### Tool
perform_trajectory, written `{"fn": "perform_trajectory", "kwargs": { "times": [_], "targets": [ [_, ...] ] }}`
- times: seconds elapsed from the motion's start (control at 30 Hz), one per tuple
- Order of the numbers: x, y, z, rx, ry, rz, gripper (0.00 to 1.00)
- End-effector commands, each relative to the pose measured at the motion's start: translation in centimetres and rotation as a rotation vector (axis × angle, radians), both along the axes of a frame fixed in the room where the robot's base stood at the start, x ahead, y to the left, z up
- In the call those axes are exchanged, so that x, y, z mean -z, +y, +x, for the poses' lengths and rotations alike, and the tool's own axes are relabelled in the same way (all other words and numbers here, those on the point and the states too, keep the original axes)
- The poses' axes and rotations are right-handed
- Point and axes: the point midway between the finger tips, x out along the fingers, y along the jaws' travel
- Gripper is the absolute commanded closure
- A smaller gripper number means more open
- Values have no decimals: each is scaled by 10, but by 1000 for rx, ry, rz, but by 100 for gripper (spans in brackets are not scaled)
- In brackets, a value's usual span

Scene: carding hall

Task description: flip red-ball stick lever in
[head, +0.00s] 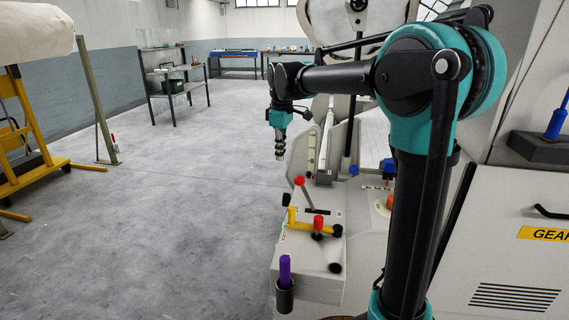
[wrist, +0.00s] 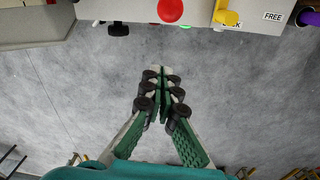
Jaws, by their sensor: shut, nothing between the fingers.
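The stick lever's red ball (head: 299,181) sits on a thin stick that leans up and to the left from a light panel box (head: 310,277). In the wrist view a round red ball (wrist: 170,10) shows at the top edge, with its stick hidden. My gripper (head: 280,157) points down, above and slightly left of the ball in the head view, apart from it. In the wrist view my gripper (wrist: 162,72) has its fingertips together over bare floor, with nothing between them.
A second red knob (head: 318,222) on a dark stem stands by a yellow handle (head: 293,217). A purple handle (head: 285,270) stands in a dark cup at the box's front. Black knobs stick out nearby. Open floor (head: 190,220) lies left of the box.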

Motion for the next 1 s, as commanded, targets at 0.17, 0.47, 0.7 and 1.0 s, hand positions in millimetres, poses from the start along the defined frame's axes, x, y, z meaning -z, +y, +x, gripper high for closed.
{"fn": "perform_trajectory", "kwargs": {
  "times": [0.17, 0.47, 0.7, 1.0],
  "targets": [
    [30, 1, 2, 0, 0, 0, 100],
    [89, 3, 6, 1, 0, 0, 100],
    [82, -24, -5, 2, 0, 0, 100],
    [79, -33, -8, 1, 0, 0, 100]
  ]
}}
